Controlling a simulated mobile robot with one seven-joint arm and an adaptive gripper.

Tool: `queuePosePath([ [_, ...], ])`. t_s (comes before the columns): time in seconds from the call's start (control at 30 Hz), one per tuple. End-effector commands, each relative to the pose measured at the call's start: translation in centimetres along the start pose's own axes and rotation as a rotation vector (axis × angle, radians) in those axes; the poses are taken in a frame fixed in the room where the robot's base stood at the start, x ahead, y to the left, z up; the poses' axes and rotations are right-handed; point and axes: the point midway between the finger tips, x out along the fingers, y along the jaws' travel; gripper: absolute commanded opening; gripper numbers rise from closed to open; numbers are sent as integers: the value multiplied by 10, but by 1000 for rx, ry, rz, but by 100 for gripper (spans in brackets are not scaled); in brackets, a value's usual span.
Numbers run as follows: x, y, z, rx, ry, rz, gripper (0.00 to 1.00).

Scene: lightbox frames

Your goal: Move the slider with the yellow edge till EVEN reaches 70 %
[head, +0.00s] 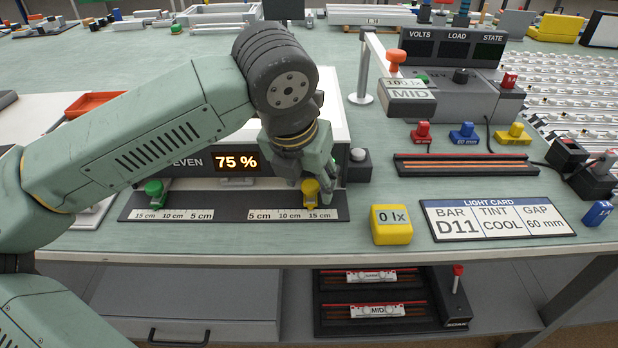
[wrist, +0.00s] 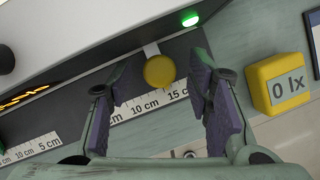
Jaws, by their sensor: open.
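The slider with the yellow edge has a round yellow knob (head: 311,187) on the right half of the scale rail (head: 232,214), between its 10 cm and 15 cm marks. In the wrist view the yellow knob (wrist: 159,70) lies between the two open fingers, and I see no contact with either. My gripper (head: 312,180) reaches down over the rail from above; its purple-padded fingers (wrist: 163,112) stand either side of the knob. The EVEN display (head: 236,161) reads 75 %. A green slider knob (head: 154,188) sits on the left half of the rail. My arm hides part of the box.
A yellow 0 lx block (head: 391,226) stands right of the rail, close to my gripper. A dark push-button box (head: 358,164) is just behind it. The light card (head: 497,217) lies farther right. The table's front edge is close below the rail.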

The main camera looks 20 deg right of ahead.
Motion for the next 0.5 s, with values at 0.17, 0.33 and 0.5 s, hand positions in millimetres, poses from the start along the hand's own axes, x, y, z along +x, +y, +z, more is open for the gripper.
queuePosePath([
  [0.17,0,0,0,0,0,0,46],
  [0.33,-10,0,1,-1,-2,1,46],
  [0.5,-42,1,1,-2,-3,3,46],
])
